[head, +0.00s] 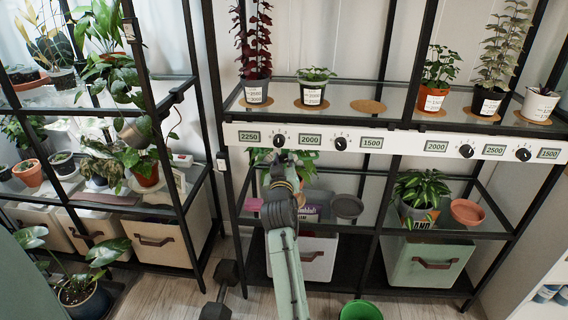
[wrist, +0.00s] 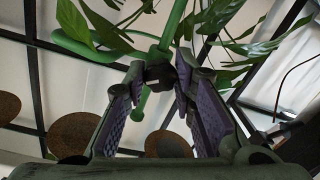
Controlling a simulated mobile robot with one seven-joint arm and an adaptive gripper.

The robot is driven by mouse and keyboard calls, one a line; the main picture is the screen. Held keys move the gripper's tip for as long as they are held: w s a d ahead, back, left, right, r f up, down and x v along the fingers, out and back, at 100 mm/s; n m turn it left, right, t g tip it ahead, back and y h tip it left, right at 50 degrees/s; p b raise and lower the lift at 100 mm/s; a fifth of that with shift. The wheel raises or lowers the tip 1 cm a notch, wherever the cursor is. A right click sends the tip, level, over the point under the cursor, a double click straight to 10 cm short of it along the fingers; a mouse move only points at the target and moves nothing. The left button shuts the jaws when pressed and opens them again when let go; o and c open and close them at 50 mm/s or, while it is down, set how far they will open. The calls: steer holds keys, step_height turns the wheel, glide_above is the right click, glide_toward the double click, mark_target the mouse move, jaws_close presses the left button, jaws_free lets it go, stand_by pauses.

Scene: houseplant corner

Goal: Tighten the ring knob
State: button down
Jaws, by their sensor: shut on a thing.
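The ring knob (wrist: 158,73) is a small dark piece between my fingertips in the wrist view. It sits by a green stake (wrist: 172,28), and a green support ring (wrist: 76,38) curves off to the left. My gripper (wrist: 163,82) is shut on the knob, its purple pads on either side. In the head view my gripper (head: 285,162) reaches into the middle shelf, in front of a leafy plant (head: 303,168). The knob and most of the plant's pot are hidden there by my gripper and arm. I cannot tell how far the knob is turned.
A white dial strip (head: 405,142) with several black knobs and number plates runs just above my gripper. A grey saucer (head: 347,206) lies right of it on the shelf. A dumbbell (head: 222,290) and a green bucket (head: 360,311) stand on the floor. Leaves (wrist: 215,20) crowd the fingertips.

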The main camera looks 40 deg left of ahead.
stand_by(0.3)
steer(key=c, duration=1.3)
jaws_free()
steer(key=shift+c, duration=0.2)
steer(key=v, duration=1.2)
